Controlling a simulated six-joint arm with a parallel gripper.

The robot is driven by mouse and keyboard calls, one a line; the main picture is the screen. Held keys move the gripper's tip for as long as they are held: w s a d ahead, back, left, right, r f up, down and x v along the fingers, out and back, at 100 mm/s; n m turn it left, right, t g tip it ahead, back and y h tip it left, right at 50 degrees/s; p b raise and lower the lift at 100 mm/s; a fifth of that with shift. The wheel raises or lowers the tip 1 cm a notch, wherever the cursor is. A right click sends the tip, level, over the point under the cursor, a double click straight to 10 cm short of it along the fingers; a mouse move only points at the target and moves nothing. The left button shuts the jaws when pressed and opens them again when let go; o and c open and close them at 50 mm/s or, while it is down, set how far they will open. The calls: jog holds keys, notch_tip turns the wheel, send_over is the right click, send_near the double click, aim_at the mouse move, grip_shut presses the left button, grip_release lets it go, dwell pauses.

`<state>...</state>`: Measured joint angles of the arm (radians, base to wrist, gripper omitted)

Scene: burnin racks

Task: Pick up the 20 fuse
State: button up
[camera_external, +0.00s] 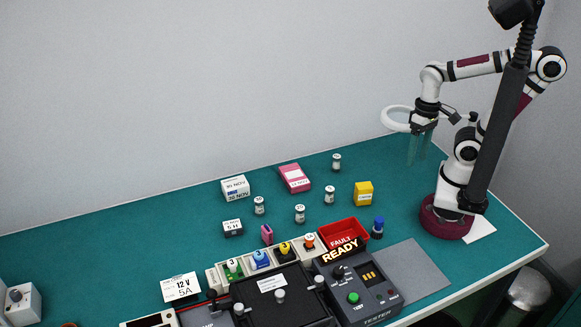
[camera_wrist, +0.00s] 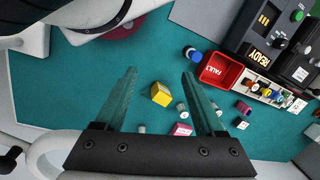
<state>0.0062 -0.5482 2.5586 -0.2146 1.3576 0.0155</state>
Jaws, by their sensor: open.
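Several small white-and-grey cylindrical fuses stand upright on the green table: a back fuse (camera_external: 336,162), a right fuse (camera_external: 330,195), a middle fuse (camera_external: 299,214) and a left fuse (camera_external: 259,206). Their printed numbers are too small for me to tell surely which is the 20. My gripper (camera_external: 418,158) is open and empty, above the table's right back area, right of all the fuses. In the wrist view its two green translucent fingers (camera_wrist: 160,74) are spread wide. A fuse (camera_wrist: 182,107) shows between them; others are partly hidden by the fingers.
In front are a red FAULT tray (camera_external: 366,239), a blue-capped bottle (camera_external: 377,228), a fuse rack (camera_external: 219,276) and a tester (camera_external: 383,307).

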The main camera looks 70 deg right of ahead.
jog(key=w+f+n+t+h, duration=0.1)
jog(key=w+f+n+t, duration=0.15)
jog(key=w, duration=0.55)
jog(key=w+f+n+t, duration=0.15)
jog(key=w+f, duration=0.25)
jog(key=w, duration=0.5)
jog(key=n+t+y, duration=0.3)
jog(key=n+t, duration=0.2)
jog(key=t, duration=0.2)
send_over(291, 222)
jog(key=s+d, duration=0.2)
jog(key=d, duration=0.1)
notch_tip(291, 222, down, 8)
jog(key=shift+n+y, duration=0.4)
jog(key=shift+y, duration=0.1)
jog(key=s+f, duration=0.3)
jog(key=shift+s+a+f, duration=0.3)
jog(key=shift+s+f, duration=0.1)
jog(key=shift+t, duration=0.3)
jog(key=x, duration=0.7)
grip_shut()
